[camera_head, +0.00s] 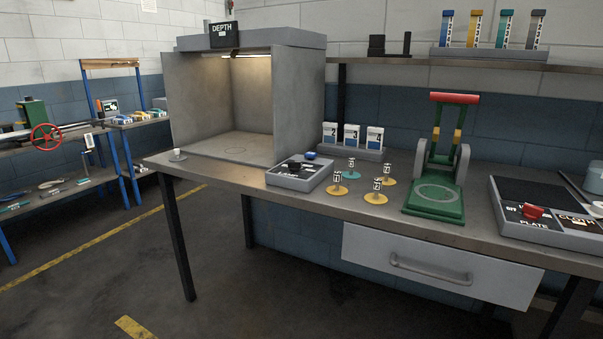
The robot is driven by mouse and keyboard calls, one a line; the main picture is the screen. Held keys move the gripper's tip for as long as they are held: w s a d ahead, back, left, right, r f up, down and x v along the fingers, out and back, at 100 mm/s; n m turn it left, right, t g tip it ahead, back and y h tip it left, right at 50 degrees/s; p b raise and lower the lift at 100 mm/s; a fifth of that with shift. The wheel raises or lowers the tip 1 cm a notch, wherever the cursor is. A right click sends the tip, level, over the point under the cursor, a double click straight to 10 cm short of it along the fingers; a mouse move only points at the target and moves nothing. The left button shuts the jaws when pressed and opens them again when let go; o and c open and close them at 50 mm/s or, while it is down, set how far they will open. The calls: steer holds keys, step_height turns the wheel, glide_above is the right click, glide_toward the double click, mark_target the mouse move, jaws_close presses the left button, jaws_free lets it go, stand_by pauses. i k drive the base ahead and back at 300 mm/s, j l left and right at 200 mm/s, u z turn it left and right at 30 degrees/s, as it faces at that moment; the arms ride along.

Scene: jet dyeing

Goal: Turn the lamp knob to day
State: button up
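A grey control box (300,176) sits on the bench just right of the light booth. It carries a black knob (294,166), which looks like the lamp knob, and a blue round button (310,155). The labels around the knob are too small to read, so its setting cannot be told. The light booth (195,100) is a grey open-fronted cabinet with a warm lit strip under its top and a sign (222,33) reading DEPTH. My gripper is not in view.
On the steel bench (240,182), several small tagged discs (375,197) lie right of the control box. A green press (436,190) with a red handle and a panel with a red knob (532,211) stand farther right. A drawer (440,265) is below. Floor in front is clear.

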mark_target(294, 167)
steer(key=i+u, duration=0.15)
steer(key=u, duration=0.7)
steer(key=i+l+u, duration=0.5)
steer(key=l, duration=0.2)
steer(key=l+u, duration=0.25)
steer(key=i+l+u, duration=0.2)
steer(key=l, duration=0.35)
